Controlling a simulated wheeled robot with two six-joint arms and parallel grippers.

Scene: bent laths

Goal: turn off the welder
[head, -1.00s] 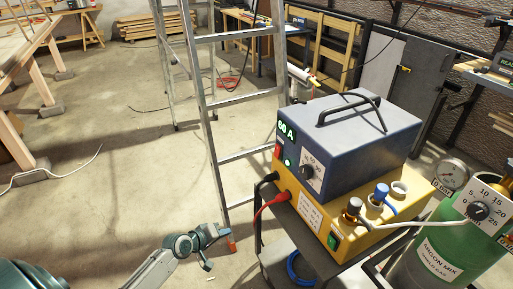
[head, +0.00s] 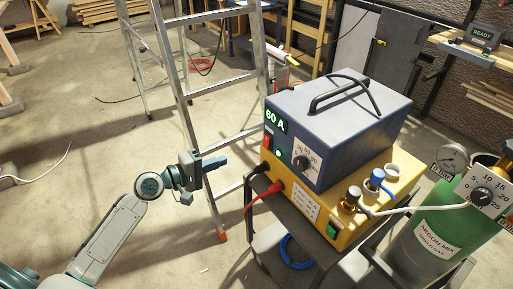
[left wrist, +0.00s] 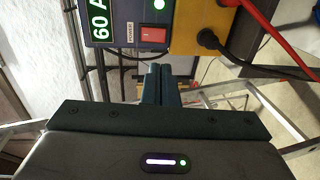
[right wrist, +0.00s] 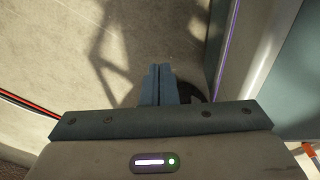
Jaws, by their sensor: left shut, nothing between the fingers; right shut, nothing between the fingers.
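The welder (head: 340,130) is a blue box on a yellow base, standing on a dark cart. Its display reads 60 A and a green lamp glows on its front. The red power switch (head: 267,142) is at the front's left edge; it also shows in the left wrist view (left wrist: 152,35), beside the POWER label. My left gripper (head: 222,161) is shut and empty, left of the welder's front and apart from it, pointing toward it. In the left wrist view its fingers (left wrist: 160,85) are below the switch. My right gripper (right wrist: 158,85) is shut and empty over bare floor; the head view does not show it.
A metal ladder (head: 187,110) stands close behind my left gripper. Black and red cables (head: 262,192) leave the welder's front. A green gas cylinder (head: 425,235) with a gauge stands right of the cart. The floor at left is open.

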